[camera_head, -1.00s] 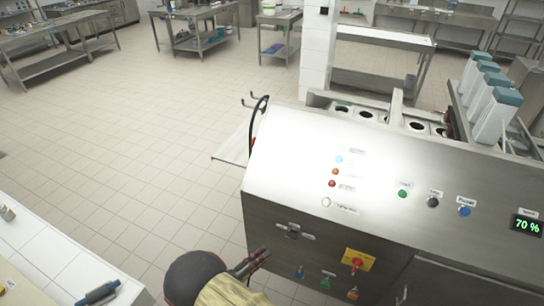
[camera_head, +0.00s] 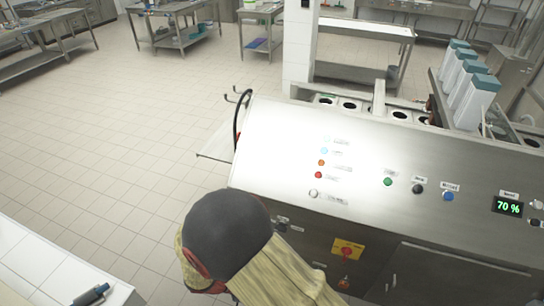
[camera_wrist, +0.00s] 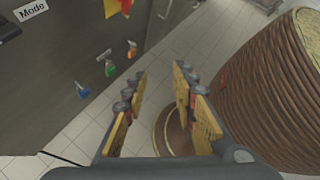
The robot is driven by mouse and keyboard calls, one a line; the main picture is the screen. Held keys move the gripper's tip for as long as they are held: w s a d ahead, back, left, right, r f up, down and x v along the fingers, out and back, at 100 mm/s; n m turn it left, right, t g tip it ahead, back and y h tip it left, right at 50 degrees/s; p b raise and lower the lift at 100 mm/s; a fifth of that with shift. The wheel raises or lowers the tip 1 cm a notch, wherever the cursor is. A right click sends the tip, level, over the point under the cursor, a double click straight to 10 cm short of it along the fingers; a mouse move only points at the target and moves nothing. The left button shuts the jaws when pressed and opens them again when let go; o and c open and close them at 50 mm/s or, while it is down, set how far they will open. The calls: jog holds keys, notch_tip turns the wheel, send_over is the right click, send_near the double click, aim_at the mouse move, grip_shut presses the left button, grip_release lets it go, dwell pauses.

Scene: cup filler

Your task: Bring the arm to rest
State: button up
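My arm shows at the bottom of the head view as a dark rounded joint (camera_head: 226,232) with a yellowish sleeve (camera_head: 285,278). It stands in front of the left part of the machine's front panel and covers some of it. My gripper is hidden in the head view. In the wrist view my gripper (camera_wrist: 160,78) is open, its yellow-padded fingers apart with nothing between them. The floor shows beyond the fingers, and the machine's dark front (camera_wrist: 60,75) is to their left.
The steel filling machine (camera_head: 270,150) fills the right, with buttons and a 70 % display (camera_head: 508,207). A white-tiled counter (camera_head: 40,262) is at lower left. Tiled floor (camera_head: 110,135) is open between.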

jog(key=s+d+r+m+t+y+b, duration=0.1)
jog(key=s+d+r+m+y, duration=0.1)
jog(key=d+r+m, duration=0.3)
jog(key=s+d+r+m+t+y+b, duration=0.1)
jog(key=d+r+m+y, duration=0.4)
jog(key=r+m, duration=0.5)
jog(key=s+d+r+m+t+y+b, duration=0.1)
jog(key=d+r+m, duration=0.5)
jog(key=r, duration=0.8)
jog(key=s+m+t+y, duration=0.1)
jog(key=s+m+y, duration=0.1)
jog(key=y, duration=0.1)
jog(key=shift+s+r, duration=0.2)
jog(key=shift+s, duration=0.15)
